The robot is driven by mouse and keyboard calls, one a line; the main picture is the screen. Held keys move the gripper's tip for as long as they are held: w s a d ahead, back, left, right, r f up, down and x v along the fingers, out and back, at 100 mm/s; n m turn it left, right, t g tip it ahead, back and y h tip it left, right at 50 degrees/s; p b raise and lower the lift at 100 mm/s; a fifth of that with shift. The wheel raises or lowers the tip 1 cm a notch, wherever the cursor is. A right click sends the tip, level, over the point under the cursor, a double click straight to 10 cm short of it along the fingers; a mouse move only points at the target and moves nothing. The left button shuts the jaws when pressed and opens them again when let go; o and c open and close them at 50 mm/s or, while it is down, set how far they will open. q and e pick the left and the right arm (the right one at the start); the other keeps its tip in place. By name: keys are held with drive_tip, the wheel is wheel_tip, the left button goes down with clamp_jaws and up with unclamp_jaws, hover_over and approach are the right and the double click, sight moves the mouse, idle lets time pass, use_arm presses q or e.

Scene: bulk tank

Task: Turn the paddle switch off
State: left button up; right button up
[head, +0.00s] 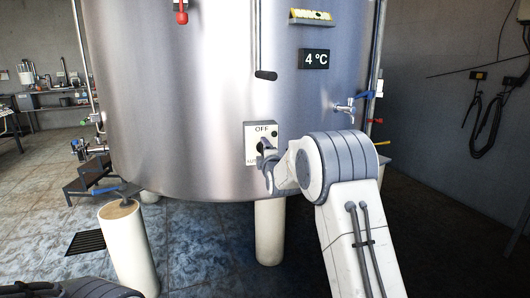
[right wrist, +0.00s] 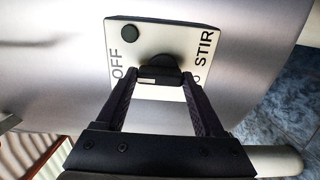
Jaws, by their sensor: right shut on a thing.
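The paddle switch is on a white panel (head: 251,152) on the front of the steel tank, marked OFF at the top; lettering at the bottom is mostly hidden. In the right wrist view the panel (right wrist: 150,40) appears turned, with OFF at the left and STIR at the right. The dark paddle (right wrist: 160,73) is between the fingertips of my right gripper (right wrist: 161,80), which is shut on it. My right gripper (head: 268,168) covers much of the paddle in the head view. I cannot tell exactly which way the paddle points. My left gripper is not in view.
The tank (head: 180,110) carries a 4 °C display (head: 313,59), a blue-handled tap (head: 345,108) and a red-handled fitting (head: 181,14). A white post (head: 128,245) stands at the lower left. A hose hangs on the right wall.

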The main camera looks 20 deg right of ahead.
drive_tip(key=shift+a+f, duration=0.1)
drive_tip(key=o, duration=1.4)
drive_tip(key=s, duration=0.3)
drive_tip(key=s+a, duration=0.1)
drive_tip(key=s, duration=0.6)
drive_tip(key=shift+s+a, duration=0.2)
